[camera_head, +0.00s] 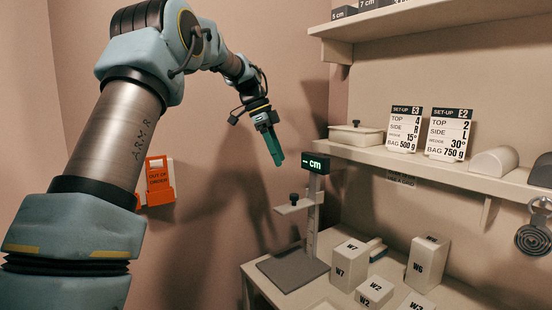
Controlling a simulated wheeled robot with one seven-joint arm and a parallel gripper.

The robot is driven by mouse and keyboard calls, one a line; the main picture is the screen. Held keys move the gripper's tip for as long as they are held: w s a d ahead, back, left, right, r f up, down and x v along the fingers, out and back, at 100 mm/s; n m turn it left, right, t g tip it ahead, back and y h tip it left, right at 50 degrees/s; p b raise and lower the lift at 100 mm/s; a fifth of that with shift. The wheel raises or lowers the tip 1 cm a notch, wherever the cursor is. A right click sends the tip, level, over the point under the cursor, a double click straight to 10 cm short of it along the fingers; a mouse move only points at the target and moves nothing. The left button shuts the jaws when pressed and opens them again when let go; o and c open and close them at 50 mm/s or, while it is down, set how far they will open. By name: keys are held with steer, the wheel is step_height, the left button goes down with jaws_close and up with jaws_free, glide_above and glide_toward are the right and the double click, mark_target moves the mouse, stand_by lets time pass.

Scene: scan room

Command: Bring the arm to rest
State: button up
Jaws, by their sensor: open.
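My arm (120,130) rises from the lower left, bends at the top, and reaches toward the middle of the picture. My gripper (278,160) hangs at its end with green fingers pointing down and a little right. It is open, with nothing seen between the fingers. It is in the air in front of the wall, to the left of and slightly above the display of the height gauge (315,163). I cannot tell how far apart the two are in depth.
Blocks marked W7 (350,265), W6 (428,262) and W2 (374,292) stand on the table (262,288). A shelf (440,171) holds set-up cards (404,130) and a lidded box (355,136).

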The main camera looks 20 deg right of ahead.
steer(key=s+a+f+n+t+y, duration=0.1)
steer(key=s+a+f+n, duration=0.25)
steer(key=a+n, duration=0.4)
steer(key=s+a+f+n+t+y, duration=0.1)
steer(key=s+a+f+n, duration=0.3)
steer(key=a, duration=0.6)
steer(key=s+a+f+n+t+y, duration=0.1)
steer(key=s+a+f+n, duration=0.2)
steer(key=a+f+n, duration=0.4)
steer(key=s+a+f+n, duration=0.3)
steer(key=s+a+n, duration=0.1)
steer(key=s+a, duration=0.4)
steer(key=shift+s+a+f+t+y, duration=0.2)
steer(key=shift+s+a+t+y, duration=0.2)
steer(key=shift+s, duration=0.45)
